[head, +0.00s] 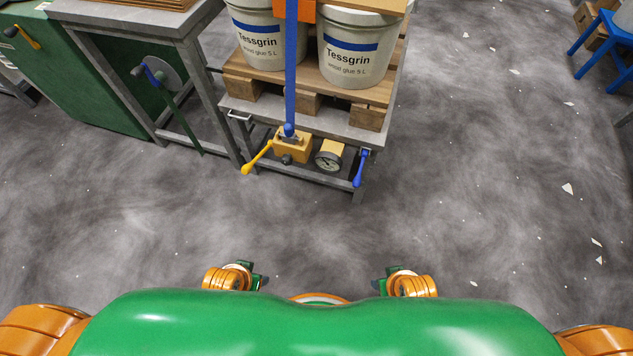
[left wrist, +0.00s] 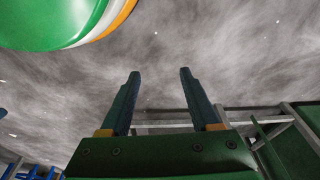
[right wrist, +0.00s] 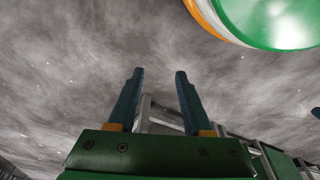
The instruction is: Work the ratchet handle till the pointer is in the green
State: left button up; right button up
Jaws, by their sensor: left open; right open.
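A press stand with a steel frame stands ahead in the head view. On its lower shelf sits a yellow block (head: 293,147) with a round dial gauge (head: 329,160) beside it; its pointer and green zone are too small to read. A yellow lever (head: 257,158) slants down left from the block. A long blue bar (head: 291,75) rises from it past the pails. A short blue handle (head: 360,168) hangs at the right leg. I cannot tell which is the ratchet handle. My left gripper (left wrist: 160,75) and right gripper (right wrist: 159,75) are open, empty, near my body, apart from the stand.
Two white pails (head: 262,35) (head: 357,50) stand on a wooden pallet (head: 315,88) on the stand. A grey table (head: 130,20) with a disc-shaped crank (head: 160,72) and a green cabinet (head: 60,70) are at left. A blue stool (head: 605,40) is far right. The floor between me and the stand is clear.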

pick_arm(q)
jog(key=w+f+b, duration=0.1)
jog(key=w+d+f+b, duration=0.1)
jog(key=shift+w+f+b, duration=0.1)
jog(key=shift+w+b, duration=0.1)
jog(key=shift+b, duration=0.15)
pick_arm(e)
jog(key=shift+w+d+f, duration=0.15)
jog(key=shift+w+f, duration=0.35)
jog(key=shift+f, duration=0.05)
jog(key=shift+w+d+f, duration=0.15)
jog(key=shift+w+f, duration=0.3)
jog(key=shift+f, duration=0.05)
pick_arm(q)
jog(key=shift+c, duration=1.1)
